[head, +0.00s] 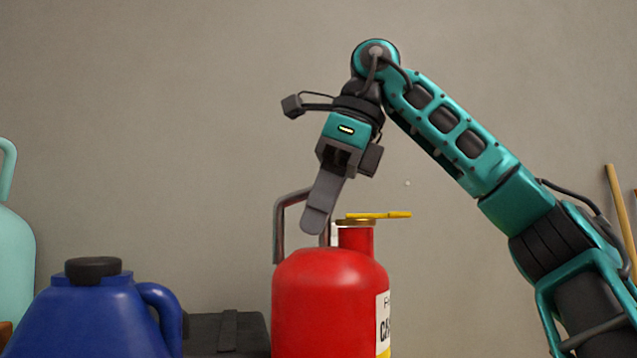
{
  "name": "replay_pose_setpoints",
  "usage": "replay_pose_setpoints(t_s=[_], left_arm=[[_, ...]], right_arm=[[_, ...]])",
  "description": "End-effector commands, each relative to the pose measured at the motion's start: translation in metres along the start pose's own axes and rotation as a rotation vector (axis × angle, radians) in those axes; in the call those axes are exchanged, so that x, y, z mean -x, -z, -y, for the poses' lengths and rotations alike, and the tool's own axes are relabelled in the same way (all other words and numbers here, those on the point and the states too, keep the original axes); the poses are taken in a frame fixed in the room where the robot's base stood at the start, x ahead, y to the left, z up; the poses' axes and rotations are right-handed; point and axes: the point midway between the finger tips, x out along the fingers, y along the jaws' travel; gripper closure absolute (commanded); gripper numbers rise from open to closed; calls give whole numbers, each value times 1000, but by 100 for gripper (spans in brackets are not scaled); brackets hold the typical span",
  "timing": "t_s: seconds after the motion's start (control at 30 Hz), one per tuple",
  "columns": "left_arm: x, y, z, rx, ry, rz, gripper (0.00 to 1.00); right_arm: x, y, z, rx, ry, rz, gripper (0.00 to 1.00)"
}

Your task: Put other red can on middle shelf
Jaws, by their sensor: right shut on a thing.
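A red can (325,300) with a grey metal handle, a yellow lever on its spout and a white label stands upright right of centre in the head view. Its base is cut off by the bottom edge. My right gripper (314,222) reaches down over the can from the upper right, its fingers shut on the can's handle. The fingers overlap one another, and the exact grip on the handle is partly hidden. My left gripper is not in view. No shelf can be made out.
A blue jug (95,315) with a black cap stands left of the can. A black case (228,335) lies between them, and a pale teal container (14,260) stands at the left edge. A wooden pole (620,215) is at the right. The wall behind is bare.

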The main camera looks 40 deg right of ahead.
Motion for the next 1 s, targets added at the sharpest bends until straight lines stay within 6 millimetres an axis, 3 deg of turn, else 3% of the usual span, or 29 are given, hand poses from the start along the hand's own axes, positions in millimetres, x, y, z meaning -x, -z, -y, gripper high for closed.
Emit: replay_pose_setpoints(t_s=[0.5,1.0], left_arm=[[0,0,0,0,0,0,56],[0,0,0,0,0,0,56]], right_arm=[[-53,21,0,1,-2,3,100],[-73,30,1,-1,0,4,100]])
